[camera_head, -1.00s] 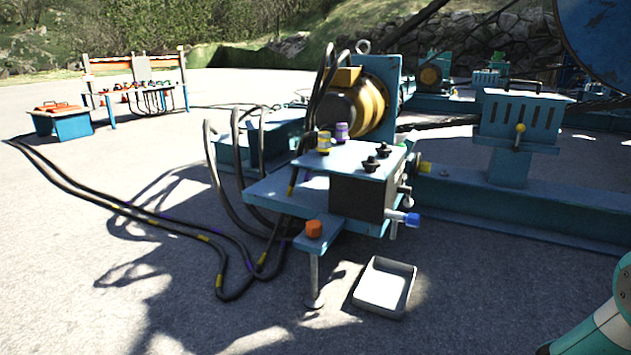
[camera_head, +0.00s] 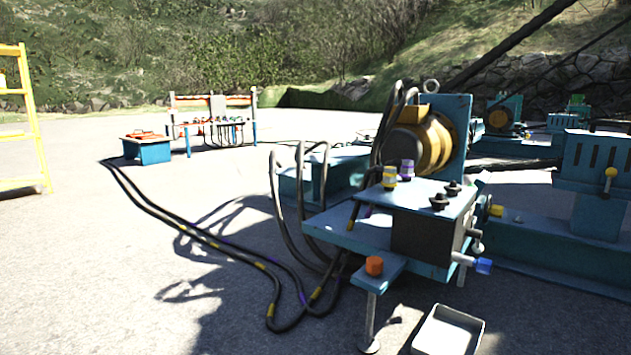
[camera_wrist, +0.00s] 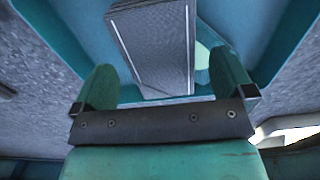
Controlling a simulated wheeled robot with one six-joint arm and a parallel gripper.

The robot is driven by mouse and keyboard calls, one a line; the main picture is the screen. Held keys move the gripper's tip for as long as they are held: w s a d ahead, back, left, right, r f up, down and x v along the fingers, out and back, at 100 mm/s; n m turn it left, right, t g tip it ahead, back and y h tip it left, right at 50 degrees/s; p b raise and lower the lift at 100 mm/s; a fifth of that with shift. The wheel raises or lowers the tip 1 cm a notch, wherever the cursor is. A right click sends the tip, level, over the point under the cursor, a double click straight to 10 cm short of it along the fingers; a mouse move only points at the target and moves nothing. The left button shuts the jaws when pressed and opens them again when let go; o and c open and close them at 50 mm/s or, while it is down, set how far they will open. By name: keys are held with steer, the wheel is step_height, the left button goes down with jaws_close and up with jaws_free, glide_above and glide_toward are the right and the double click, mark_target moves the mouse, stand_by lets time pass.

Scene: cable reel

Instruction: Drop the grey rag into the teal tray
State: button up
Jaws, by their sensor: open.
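My gripper (camera_wrist: 163,76) shows in the wrist view, with its two green fingers wide apart. Behind and between the fingers is a grey, flat-sided shape (camera_wrist: 155,40) with a pale edge, set among teal surfaces; I cannot tell what it is, or whether it is part of my own body. Nothing is clearly held between the fingers. I do not make out a grey rag in either view. No tray that is clearly teal shows in the head view. My gripper is outside the head view.
A teal machine bench (camera_head: 340,232) with a yellow motor (camera_head: 432,143) and an orange knob (camera_head: 374,265) stands right of centre. A pale shallow tray (camera_head: 447,335) lies on the ground before it. Black cables (camera_head: 190,228) cross the ground. A yellow frame (camera_head: 38,120) stands far left. Open paving lies front left.

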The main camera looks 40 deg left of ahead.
step_height(320, 180, up, 17)
steer(key=p, duration=0.9)
steer(key=shift+r, duration=0.2)
steer(key=shift+r+p, duration=0.1)
steer(key=shift+p, duration=0.2)
